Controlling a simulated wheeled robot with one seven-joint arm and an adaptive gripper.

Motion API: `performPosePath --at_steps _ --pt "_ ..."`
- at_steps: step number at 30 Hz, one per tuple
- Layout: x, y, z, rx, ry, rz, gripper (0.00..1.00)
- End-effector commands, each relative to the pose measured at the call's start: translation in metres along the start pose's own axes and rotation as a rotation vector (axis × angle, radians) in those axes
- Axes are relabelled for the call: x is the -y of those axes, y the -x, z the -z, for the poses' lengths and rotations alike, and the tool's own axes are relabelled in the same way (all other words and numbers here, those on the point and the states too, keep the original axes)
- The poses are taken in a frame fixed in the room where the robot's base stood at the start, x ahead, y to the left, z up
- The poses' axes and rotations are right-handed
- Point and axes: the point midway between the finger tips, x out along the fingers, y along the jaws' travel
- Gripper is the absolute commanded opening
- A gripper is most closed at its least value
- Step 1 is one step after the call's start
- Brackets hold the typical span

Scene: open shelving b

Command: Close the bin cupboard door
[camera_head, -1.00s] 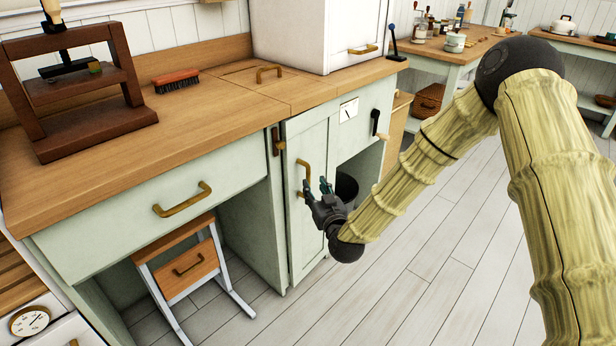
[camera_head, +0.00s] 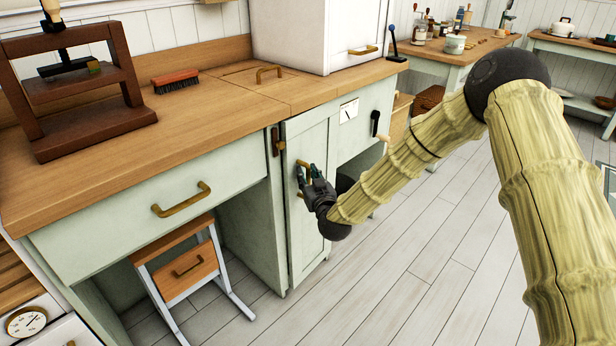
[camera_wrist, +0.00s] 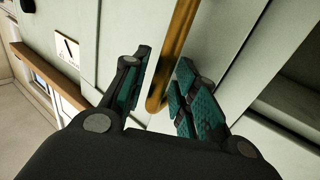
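The bin cupboard door (camera_head: 308,215) is a pale green panel under the wooden counter. It stands ajar, with the open space of the cupboard to its right. Its vertical brass handle (camera_head: 304,172) is partly covered by my gripper (camera_head: 307,173) in the head view. In the wrist view the brass handle (camera_wrist: 178,45) runs between the two teal-padded fingers of my gripper (camera_wrist: 165,68). The fingers are apart, one on each side of the bar, with a visible gap. A dark bin (camera_head: 344,183) behind my wrist is mostly hidden.
A drawer front with a brass handle (camera_head: 182,200) is left of the door, above a wooden drawer stool (camera_head: 186,268). The floor (camera_head: 400,270) in front is clear.

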Motion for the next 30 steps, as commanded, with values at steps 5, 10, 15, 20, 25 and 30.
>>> performPosePath --at_steps 5,10,15,20,25,30 --pt "0.0 0.0 0.0 0.0 0.0 0.0 0.0" --pt "0.0 0.0 0.0 0.0 0.0 0.0 0.0" --pt "0.006 -0.006 0.0 0.0 0.002 0.002 0.0" --pt "0.014 -0.015 0.0 0.0 0.003 0.002 0.0" --pt "0.016 -0.018 0.001 -0.001 0.001 0.002 0.0" --pt "0.018 -0.019 0.001 -0.002 0.0 0.004 0.17"
